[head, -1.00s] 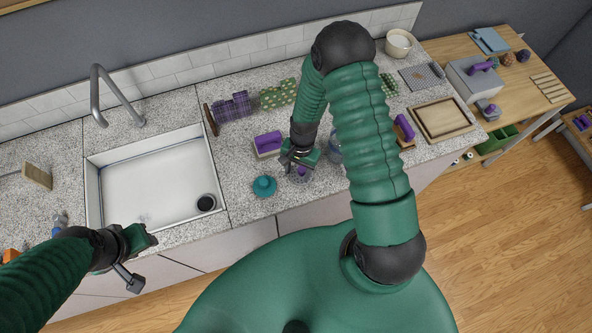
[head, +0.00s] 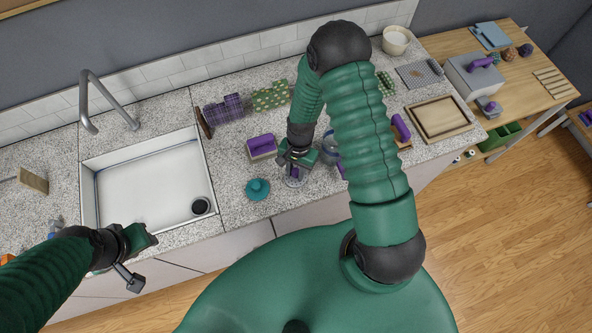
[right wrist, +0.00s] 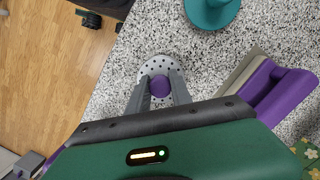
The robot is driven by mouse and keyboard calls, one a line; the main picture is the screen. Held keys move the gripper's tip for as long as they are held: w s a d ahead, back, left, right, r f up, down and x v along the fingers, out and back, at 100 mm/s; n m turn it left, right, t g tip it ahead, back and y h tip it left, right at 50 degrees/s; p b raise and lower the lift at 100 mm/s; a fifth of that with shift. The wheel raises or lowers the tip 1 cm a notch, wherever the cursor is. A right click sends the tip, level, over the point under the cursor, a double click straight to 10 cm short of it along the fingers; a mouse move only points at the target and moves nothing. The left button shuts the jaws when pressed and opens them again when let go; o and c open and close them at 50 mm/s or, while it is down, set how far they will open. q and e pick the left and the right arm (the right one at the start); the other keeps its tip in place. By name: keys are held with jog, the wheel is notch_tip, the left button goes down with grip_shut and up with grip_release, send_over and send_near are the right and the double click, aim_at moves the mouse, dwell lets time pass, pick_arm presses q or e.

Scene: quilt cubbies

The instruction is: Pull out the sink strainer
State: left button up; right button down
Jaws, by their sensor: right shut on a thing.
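A grey perforated strainer disc (right wrist: 151,71) with a round purple knob (right wrist: 160,86) is on or just above the speckled counter, outside the sink. My right gripper (right wrist: 159,92) has its two fingers on either side of the knob, shut on it. In the head view the strainer (head: 292,182) is partly hidden under the right gripper (head: 294,167). The white sink (head: 145,185) is to the left, with a dark round drain (head: 201,206) at its near right corner. My left gripper (head: 133,258) is at the sink's front edge; its jaws are unclear.
A teal knobbed lid (head: 257,188) stands just left of the strainer. A purple-handled block (head: 262,147) is behind it, and a glass jar (head: 330,149) stands close on the right. The faucet (head: 100,100) rises behind the sink.

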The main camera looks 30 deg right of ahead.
aim_at(294, 174)
pick_arm(q)
jog(key=shift+a, duration=0.1)
pick_arm(e)
jog(key=shift+a+r, duration=0.15)
jog(key=shift+w+r+p, duration=0.1)
jog(key=shift+r+p, duration=0.1)
jog(key=shift+p, duration=0.1)
pick_arm(q)
jog(key=shift+w+a+r, duration=0.15)
jog(key=shift+a+r, duration=0.1)
pick_arm(e)
jog(key=shift+r, duration=0.15)
pick_arm(q)
jog(key=shift+r, duration=0.1)
pick_arm(e)
jog(key=shift+r, duration=0.1)
pick_arm(q)
jog(key=shift+d+r, duration=0.1)
jog(key=shift+d, duration=0.15)
